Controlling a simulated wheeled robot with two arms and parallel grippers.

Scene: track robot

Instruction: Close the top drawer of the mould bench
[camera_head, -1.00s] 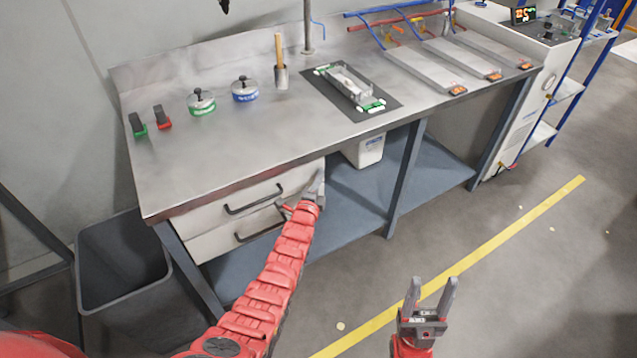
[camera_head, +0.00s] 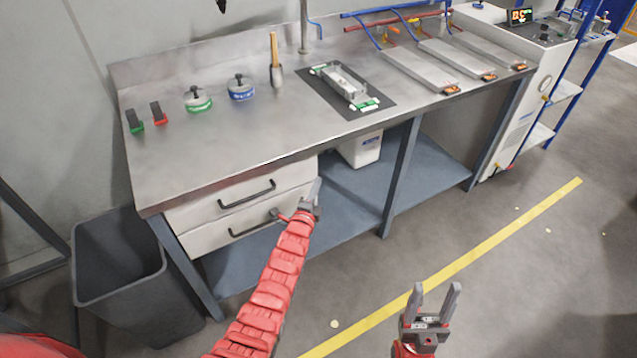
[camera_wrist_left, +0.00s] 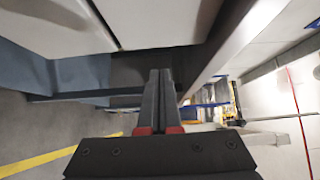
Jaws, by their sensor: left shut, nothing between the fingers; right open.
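The mould bench (camera_head: 215,150) has two pale drawers under the left part of its top. The top drawer (camera_head: 285,180) has a dark bar handle (camera_head: 247,194). Its front sits close under the bench edge and looks about level with the lower drawer (camera_head: 205,238); I see no open drawer inside. My left gripper (camera_head: 316,188) is shut and empty, just off the right end of the drawer fronts. In the left wrist view its fingers (camera_wrist_left: 160,98) are together, with a drawer front (camera_wrist_left: 165,20) beyond. My right gripper (camera_head: 433,300) is open and empty above the floor.
A grey bin (camera_head: 120,270) stands left of the bench. A blue lower shelf (camera_head: 350,210) and a bench leg (camera_head: 402,180) lie right of the drawers. The floor in front is clear.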

